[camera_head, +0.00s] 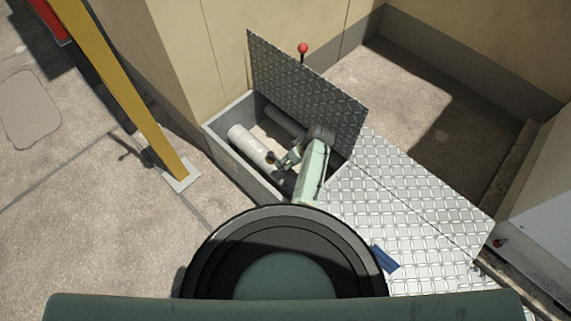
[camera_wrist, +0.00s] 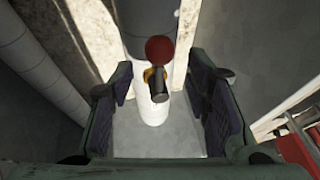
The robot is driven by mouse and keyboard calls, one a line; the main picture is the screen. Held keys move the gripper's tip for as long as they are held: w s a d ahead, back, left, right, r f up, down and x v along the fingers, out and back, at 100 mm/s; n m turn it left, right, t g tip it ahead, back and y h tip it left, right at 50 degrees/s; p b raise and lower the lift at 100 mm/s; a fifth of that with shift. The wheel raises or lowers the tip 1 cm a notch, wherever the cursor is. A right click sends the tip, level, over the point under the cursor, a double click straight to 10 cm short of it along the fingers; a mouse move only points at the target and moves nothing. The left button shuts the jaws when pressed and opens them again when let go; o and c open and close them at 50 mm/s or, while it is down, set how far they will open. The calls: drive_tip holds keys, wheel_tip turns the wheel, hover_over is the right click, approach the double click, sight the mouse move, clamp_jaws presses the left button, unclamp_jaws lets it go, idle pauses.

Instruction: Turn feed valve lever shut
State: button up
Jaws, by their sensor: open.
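The feed valve lever (camera_wrist: 160,88) shows in the wrist view as a dark stem with a red ball knob (camera_wrist: 160,50) pointing toward the camera. A brass fitting (camera_wrist: 148,76) shows behind it, on a pale pipe (camera_wrist: 152,108). My gripper (camera_wrist: 163,100) is open, with one dark-padded finger on each side of the lever and a visible gap on both sides. In the head view my gripper (camera_head: 288,160) reaches down into an open pit beside a white pipe (camera_head: 252,146). My arm partly hides the valve there.
The pit's concrete rim (camera_head: 243,165) surrounds the pipes. Flat tread plate (camera_head: 410,215) lies to the right. A yellow post (camera_head: 130,90) stands left. A blue item (camera_head: 385,259) lies on the plate.

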drive_tip(key=shift+x, duration=1.5)
clamp_jaws()
